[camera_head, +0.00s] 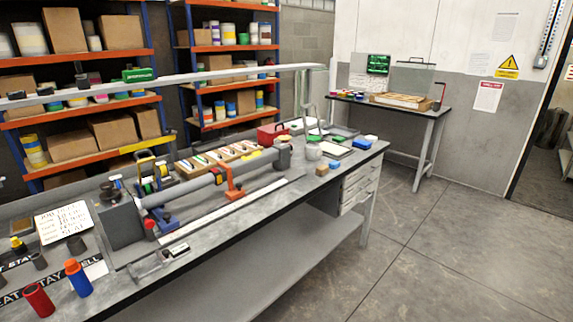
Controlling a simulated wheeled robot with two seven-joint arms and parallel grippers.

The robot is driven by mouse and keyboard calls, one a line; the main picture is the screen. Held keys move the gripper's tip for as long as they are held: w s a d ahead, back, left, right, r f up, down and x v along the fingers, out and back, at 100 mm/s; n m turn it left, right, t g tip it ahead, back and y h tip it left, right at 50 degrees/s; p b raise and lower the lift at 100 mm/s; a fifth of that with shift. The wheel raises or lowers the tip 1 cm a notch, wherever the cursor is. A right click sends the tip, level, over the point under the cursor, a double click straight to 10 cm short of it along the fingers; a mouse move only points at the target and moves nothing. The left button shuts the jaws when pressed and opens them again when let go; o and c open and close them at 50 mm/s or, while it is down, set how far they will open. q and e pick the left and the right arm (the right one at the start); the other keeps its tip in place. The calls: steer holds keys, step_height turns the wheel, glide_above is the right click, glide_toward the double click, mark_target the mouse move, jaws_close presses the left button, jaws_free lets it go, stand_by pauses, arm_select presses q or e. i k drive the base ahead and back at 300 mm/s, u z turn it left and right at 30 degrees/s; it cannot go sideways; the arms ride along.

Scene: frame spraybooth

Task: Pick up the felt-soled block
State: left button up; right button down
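A small tan block (321,169) sits near the front edge of the long grey workbench (250,205), right of its middle. It may be the felt-soled block, but it is too small to make out a felt sole. A small blue piece (334,164) lies right beside it. Another blue block (370,138) lies at the bench's far right end. Neither of my grippers shows in the head view.
A lathe-like machine with a long grey tube (195,184) fills the bench's middle. A red bottle (38,300) and a blue, orange-capped bottle (77,278) stand at the near left. A second table (425,112) stands by the wall. The floor at right is clear.

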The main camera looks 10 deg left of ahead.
mark_target(321, 171)
steer(key=k, duration=0.6)
steer(key=z, duration=0.9)
steer(key=i, duration=1.4)
steer(key=z, duration=0.8)
steer(key=i, duration=2)
steer(key=u, duration=0.85)
steer(key=i, duration=0.9)
steer(key=u, duration=1.45)
steer(key=i, duration=0.6)
steer(key=u, duration=0.55)
